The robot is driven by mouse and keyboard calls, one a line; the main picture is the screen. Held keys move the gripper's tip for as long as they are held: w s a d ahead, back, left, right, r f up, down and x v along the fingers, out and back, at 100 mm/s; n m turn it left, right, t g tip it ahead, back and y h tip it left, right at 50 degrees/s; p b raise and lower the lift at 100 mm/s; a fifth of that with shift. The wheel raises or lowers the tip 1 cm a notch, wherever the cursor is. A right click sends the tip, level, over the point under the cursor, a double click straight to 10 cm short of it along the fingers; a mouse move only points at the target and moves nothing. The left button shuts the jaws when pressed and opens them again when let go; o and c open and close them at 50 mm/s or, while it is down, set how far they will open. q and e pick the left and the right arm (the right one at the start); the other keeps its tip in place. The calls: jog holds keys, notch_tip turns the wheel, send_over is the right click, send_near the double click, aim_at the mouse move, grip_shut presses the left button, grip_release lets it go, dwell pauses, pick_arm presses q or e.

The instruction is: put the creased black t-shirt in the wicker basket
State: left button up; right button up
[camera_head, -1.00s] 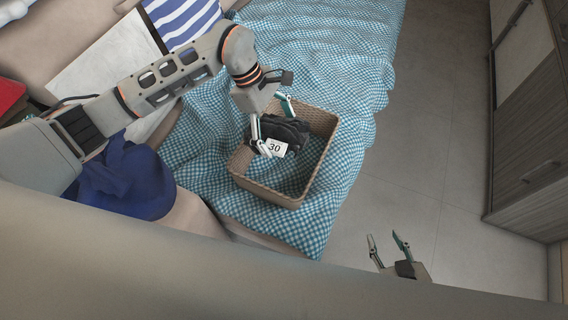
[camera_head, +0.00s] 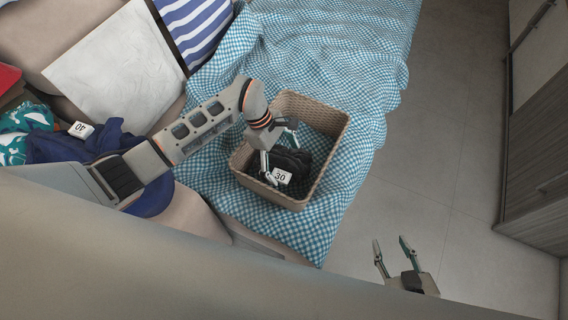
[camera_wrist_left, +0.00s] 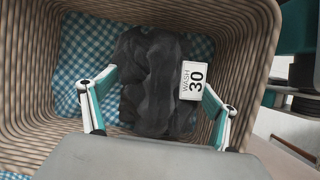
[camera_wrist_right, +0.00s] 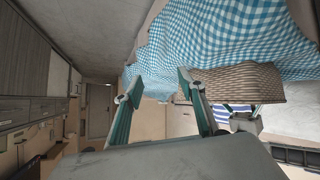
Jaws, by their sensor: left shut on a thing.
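The creased black t-shirt (camera_head: 290,162) is bunched up inside the wicker basket (camera_head: 333,150) and carries a white tag reading 30. My left gripper (camera_head: 280,152) reaches down into the basket and is shut on the t-shirt. In the left wrist view the t-shirt (camera_wrist_left: 150,85) lies between the two fingers (camera_wrist_left: 158,108), with the basket wall (camera_wrist_left: 245,50) around it. I cannot tell whether the t-shirt touches the basket floor. My right gripper (camera_head: 393,258) is open and empty above the floor at the lower right. It also shows in the right wrist view (camera_wrist_right: 160,88), fingers apart.
The basket stands on a blue checked blanket (camera_head: 300,60). Dark blue clothing (camera_head: 85,148) with a white tag lies at the left, beside green patterned cloth (camera_head: 25,118). A white pillow (camera_head: 115,70) and a striped pillow (camera_head: 197,30) lie behind. The floor (camera_head: 440,150) at right is clear.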

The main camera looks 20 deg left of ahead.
aim_at(284, 167)
pick_arm(q)
notch_tip(284, 167, down, 2)
jog(key=shift+s+d+f, duration=0.1)
jog(key=shift+s, duration=0.05)
jog(key=shift+f, duration=0.3)
jog(key=shift+r, duration=0.15)
jog(key=shift+f+b, duration=0.3)
jog(key=shift+f, duration=0.25)
jog(key=shift+f, duration=0.15)
jog(key=o, duration=1.1)
